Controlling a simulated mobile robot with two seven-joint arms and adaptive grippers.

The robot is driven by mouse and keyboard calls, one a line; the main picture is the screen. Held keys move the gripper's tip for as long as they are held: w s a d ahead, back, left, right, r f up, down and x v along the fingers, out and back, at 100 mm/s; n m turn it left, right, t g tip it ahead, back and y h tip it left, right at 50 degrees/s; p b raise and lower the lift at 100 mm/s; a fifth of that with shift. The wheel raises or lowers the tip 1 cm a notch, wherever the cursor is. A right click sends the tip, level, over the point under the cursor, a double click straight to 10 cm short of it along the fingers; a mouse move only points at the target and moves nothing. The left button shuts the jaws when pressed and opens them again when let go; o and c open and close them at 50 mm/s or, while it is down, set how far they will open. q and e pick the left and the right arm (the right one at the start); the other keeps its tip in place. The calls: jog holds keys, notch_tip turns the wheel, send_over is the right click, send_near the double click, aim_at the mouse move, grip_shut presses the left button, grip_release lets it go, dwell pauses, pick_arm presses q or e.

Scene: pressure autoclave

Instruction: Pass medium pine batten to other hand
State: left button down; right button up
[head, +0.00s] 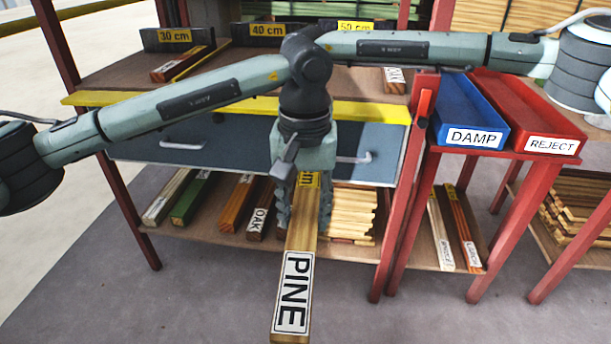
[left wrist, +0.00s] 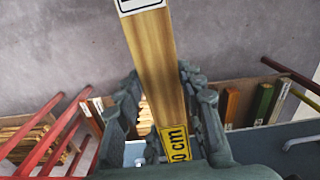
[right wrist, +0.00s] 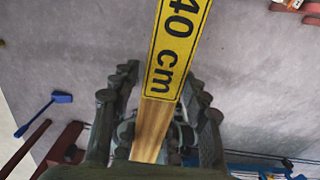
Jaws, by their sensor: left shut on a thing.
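The medium pine batten (head: 302,250) is a pale wooden bar with a white PINE label and a yellow 40 cm label. My left gripper (head: 304,222) points down and is shut on the batten near the yellow label; the PINE end sticks out toward the front. The left wrist view shows the batten (left wrist: 160,75) between its fingers. In the right wrist view, my right gripper (right wrist: 165,85) has its fingers spread, with the batten (right wrist: 153,125) showing between them and gaps at both sides. In the head view, the right gripper is hidden around the left wrist.
A red-framed rack holds bins marked 30 cm (head: 175,38), 40 cm (head: 266,30) and 50 cm, above a blue drawer front (head: 230,145). Several battens lie on its lower shelf. A blue DAMP tray (head: 460,105) and red REJECT tray (head: 530,110) stand right. Floor in front is clear.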

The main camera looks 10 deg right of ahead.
pick_arm(q)
jog(key=shift+s+d+r, duration=0.1)
jog(key=shift+d, duration=0.15)
pick_arm(e)
jog(key=shift+a, duration=0.2)
jog(key=c, duration=0.7)
pick_arm(q)
jog(key=c, duration=1.1)
grip_release()
pick_arm(e)
grip_shut()
pick_arm(q)
jog(key=shift+o, duration=1.1)
jog(key=shift+a, duration=0.1)
